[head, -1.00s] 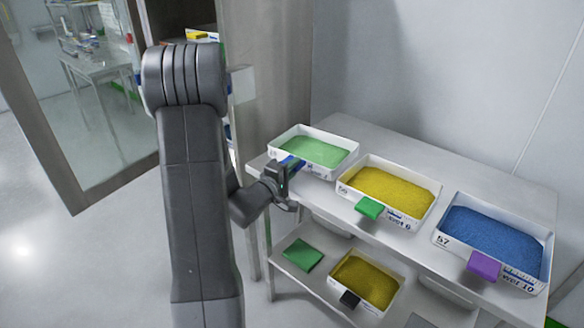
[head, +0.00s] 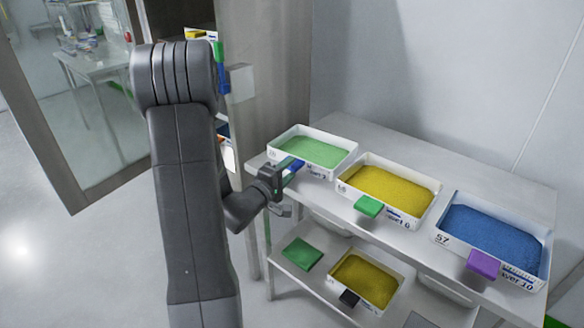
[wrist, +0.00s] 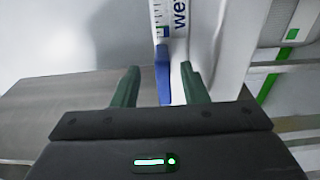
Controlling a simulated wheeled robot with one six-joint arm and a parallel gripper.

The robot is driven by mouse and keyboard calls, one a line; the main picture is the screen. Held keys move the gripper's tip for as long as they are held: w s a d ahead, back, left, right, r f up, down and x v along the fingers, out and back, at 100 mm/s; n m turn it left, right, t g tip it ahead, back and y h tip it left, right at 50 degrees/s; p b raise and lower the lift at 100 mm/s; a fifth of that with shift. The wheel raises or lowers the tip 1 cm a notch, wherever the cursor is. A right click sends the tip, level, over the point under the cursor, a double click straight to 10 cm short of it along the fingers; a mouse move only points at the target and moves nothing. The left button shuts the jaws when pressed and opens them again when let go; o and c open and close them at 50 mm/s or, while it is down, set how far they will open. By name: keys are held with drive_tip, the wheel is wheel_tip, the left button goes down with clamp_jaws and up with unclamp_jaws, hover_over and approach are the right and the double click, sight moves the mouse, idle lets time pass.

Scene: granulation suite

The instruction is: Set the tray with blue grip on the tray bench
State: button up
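The tray with the blue grip is a white tray (head: 327,172) filled with green granules, at the left end of the bench top (head: 365,133) in the head view. It looks level and resting on the surface. Its blue grip (head: 295,165) points toward my gripper (head: 276,181). In the wrist view my gripper (wrist: 160,67) is open, with the blue grip (wrist: 163,80) between its fingers and a gap on both sides. The white tray wall (wrist: 170,20) shows beyond the grip.
A tray of yellow granules with a green grip (head: 368,207) stands right of it, then a tray of blue granules with a purple grip (head: 484,264). The lower shelf holds a yellow-filled tray with a black grip (head: 349,299) and a green item (head: 302,253). A glass door (head: 75,110) stands left.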

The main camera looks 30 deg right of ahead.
drive_tip(key=v, duration=1.1)
drive_tip(key=shift+a, duration=0.3)
drive_tip(key=shift+s+r, duration=0.1)
drive_tip(key=x, duration=1.4)
drive_tip(key=shift+r+p, duration=0.35)
drive_tip(key=shift+r, duration=0.05)
drive_tip(key=shift+s+r, duration=0.1)
drive_tip(key=shift+r, duration=0.1)
